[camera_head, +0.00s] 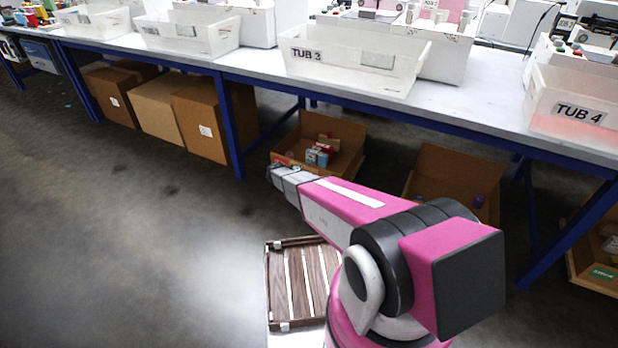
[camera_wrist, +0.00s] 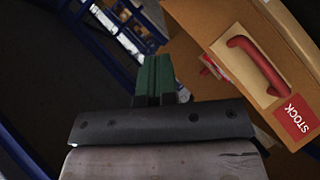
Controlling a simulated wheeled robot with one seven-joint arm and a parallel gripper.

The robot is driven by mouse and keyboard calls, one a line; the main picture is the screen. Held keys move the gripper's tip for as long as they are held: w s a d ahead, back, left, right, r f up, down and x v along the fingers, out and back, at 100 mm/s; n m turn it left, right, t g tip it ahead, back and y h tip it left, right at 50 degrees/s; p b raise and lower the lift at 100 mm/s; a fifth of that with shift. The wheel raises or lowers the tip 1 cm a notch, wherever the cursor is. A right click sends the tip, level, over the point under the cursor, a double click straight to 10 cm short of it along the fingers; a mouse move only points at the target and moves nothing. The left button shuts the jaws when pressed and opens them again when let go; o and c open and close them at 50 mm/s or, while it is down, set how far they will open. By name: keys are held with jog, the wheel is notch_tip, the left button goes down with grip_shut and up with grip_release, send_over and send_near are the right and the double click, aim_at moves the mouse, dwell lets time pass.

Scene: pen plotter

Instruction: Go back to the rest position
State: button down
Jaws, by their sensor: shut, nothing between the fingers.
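My pink and white arm reaches from the lower right of the head view toward the open boxes under the bench. Its fingertips are too small to make out in that view. In the wrist view my gripper (camera_wrist: 154,80) shows its green fingers side by side, shut with nothing between them. A cardboard box (camera_wrist: 245,75) with a red handle and a red STOCK label is right of the fingers in the wrist view, apart from them.
A long bench (camera_head: 460,110) on blue legs carries white tubs, including TUB 3 (camera_head: 350,75) and TUB 4 (camera_head: 575,120). Closed boxes (camera_head: 205,125) and open boxes (camera_head: 345,140) sit beneath it. A slatted wooden crate (camera_head: 274,290) is beside my arm. The floor at left is clear.

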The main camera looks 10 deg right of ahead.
dwell(0.3)
jog(key=s+d+r+n+g+y, duration=0.1)
jog(key=s+r+y, duration=0.5)
jog(key=s+r, duration=0.6)
jog(key=s+d+r+n+g+y, duration=0.1)
jog(key=s+r+y, duration=0.5)
jog(key=s+r, duration=0.7)
jog(key=s+d+g, duration=0.1)
jog(key=s, duration=0.4)
jog(key=shift+d+r+y, duration=0.2)
jog(key=shift+d+y, duration=0.1)
jog(key=shift+d, duration=0.1)
